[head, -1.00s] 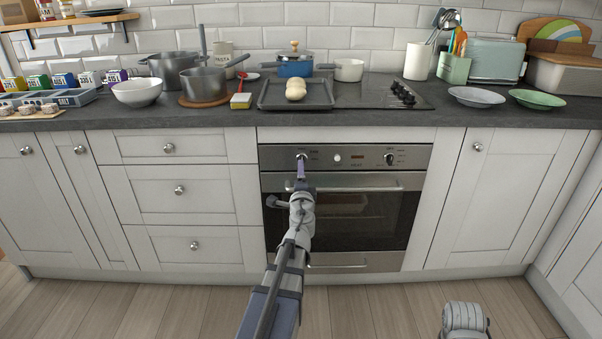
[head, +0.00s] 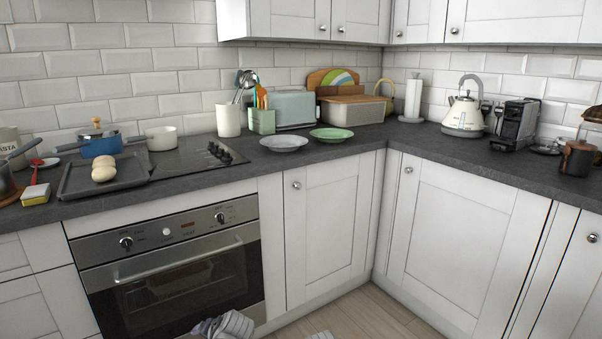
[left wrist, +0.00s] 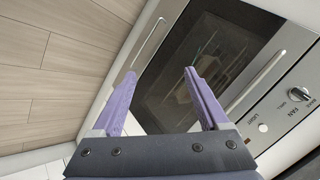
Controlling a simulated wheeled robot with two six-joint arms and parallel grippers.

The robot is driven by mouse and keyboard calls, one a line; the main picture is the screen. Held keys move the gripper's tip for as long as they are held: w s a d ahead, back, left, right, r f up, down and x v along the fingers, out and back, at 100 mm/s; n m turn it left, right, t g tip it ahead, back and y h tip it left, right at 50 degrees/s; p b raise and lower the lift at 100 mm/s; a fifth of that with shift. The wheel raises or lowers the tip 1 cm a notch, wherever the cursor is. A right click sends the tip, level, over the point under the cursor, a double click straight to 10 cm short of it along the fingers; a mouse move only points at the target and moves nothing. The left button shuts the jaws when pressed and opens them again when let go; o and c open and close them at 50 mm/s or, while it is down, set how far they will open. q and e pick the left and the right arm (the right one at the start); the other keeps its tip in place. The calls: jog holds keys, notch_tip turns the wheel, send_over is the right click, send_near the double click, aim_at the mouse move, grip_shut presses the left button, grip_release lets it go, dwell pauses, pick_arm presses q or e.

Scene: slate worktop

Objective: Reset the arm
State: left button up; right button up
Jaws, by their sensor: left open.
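In the left wrist view my left gripper (left wrist: 160,74) is open, its two purple fingers apart with nothing between them. It faces the front of the oven (left wrist: 190,70), which also shows in the head view (head: 180,285) with its door shut. In the head view only a grey part of my arm shows at the bottom edge, in front of the oven; the left fingers are out of sight there. My right gripper is in neither view.
Wall cupboards (head: 510,20) hang above. The floor (head: 375,315) is clear where visible.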

pick_arm(q)
jog(key=s+d+f+m+g+h, duration=0.1)
jog(key=s+d+f+g+h, duration=0.2)
jog(key=s+d, duration=0.55)
jog(key=s+d+f+g+h, duration=0.2)
jog(key=s+d+f+g, duration=0.15)
jog(key=s+d, duration=0.55)
notch_tip(320, 180, up, 36)
jog(key=w+p, duration=0.1)
jog(key=p, duration=3.4)
jog(key=shift+w+d+f, duration=0.15)
jog(key=shift+w+d, duration=0.2)
jog(key=shift+d, duration=0.1)
